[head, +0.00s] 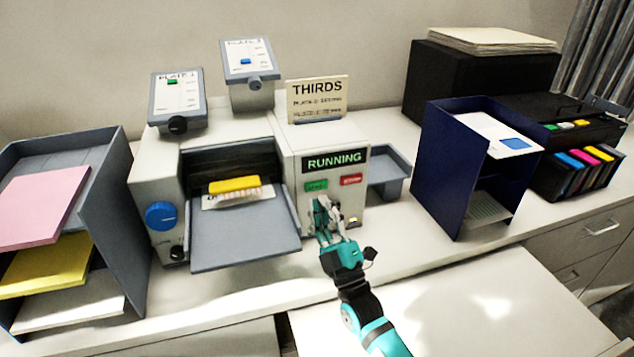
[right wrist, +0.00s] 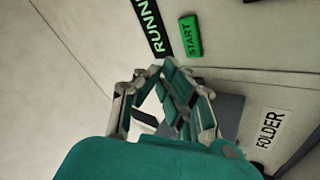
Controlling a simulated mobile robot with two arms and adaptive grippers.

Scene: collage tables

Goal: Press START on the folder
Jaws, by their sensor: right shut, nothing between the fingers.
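The folder (head: 146,172) is a pale machine in the middle of the counter. Its display (head: 335,161) reads RUNNING in green letters, and the display also shows in part in the right wrist view (right wrist: 148,22). The green START button (head: 317,185) is below the display; in the right wrist view (right wrist: 190,37) it is just beyond my fingertips. My right gripper (head: 322,204) is shut and empty, in front of the panel just below START. A gap to the button shows in the wrist view. My left gripper is not in view.
A red button (head: 351,179) is right of START. A grey tray (head: 245,235) juts from the folder's front left, with a yellow block (head: 234,184) above it. A navy rack (head: 445,170) stands to the right, and a grey rack (head: 118,215) with coloured paper to the left.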

